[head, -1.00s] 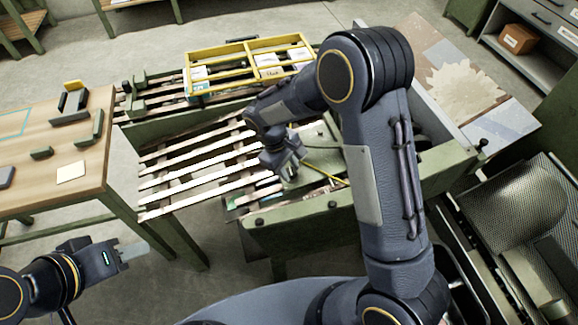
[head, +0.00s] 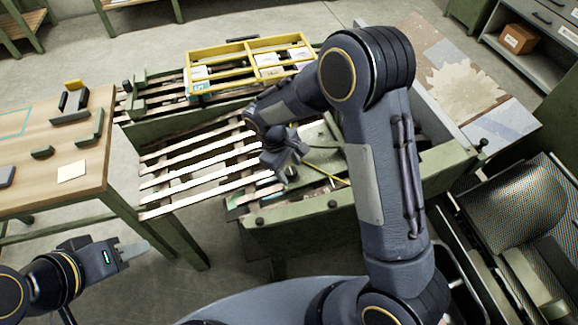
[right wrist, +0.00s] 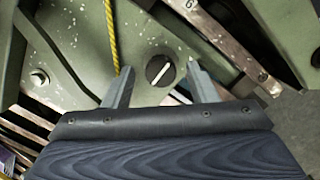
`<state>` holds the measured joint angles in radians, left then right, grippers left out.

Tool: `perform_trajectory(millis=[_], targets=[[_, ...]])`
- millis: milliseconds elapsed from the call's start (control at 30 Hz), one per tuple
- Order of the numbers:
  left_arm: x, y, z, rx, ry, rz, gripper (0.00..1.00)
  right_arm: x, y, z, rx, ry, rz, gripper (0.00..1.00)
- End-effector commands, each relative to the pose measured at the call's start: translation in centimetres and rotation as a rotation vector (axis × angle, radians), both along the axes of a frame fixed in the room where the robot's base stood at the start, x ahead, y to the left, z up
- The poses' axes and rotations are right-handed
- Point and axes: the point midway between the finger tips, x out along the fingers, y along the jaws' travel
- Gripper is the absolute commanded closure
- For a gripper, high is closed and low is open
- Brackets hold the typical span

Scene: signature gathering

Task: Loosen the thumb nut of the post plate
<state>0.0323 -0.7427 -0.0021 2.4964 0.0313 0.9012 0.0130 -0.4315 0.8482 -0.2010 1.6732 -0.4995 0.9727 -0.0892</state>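A dark round knob with a white line across it (right wrist: 160,70), which looks like the thumb nut, sits on a green plate (right wrist: 75,50) in the right wrist view. My right gripper (right wrist: 157,82) is open, with one finger on each side of the knob. Gaps show between the knob and both fingers, and I see no contact. In the head view the right gripper (head: 287,170) is over the green machine (head: 320,215), and the knob cannot be made out there. My left gripper (head: 135,251) is over the floor at lower left; its opening cannot be judged.
A yellow cord (right wrist: 112,35) runs beside the left finger. A slatted rack (head: 195,170) and a yellow frame (head: 250,65) lie left of and behind the right gripper. A wooden table (head: 90,165) with small parts stands at left.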

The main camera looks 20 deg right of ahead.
Motion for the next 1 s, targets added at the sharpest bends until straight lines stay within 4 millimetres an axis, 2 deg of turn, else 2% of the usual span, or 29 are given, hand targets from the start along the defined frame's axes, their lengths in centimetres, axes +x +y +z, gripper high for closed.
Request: perform_trajectory(millis=[267,700,1000], targets=[[0.0,0.0,0.0,0.000,0.000,0.000,0.64,0.0,0.1,0.4,0.000,0.001,-0.001,0.48],[0.0,0.0,0.3,0.000,0.000,0.000,0.64,0.7,1.9,6.7,0.001,-0.001,0.000,0.48],[0.0,0.0,0.3,0.000,0.000,0.000,0.64,0.7,2.1,7.5,0.000,0.001,0.000,0.48]])
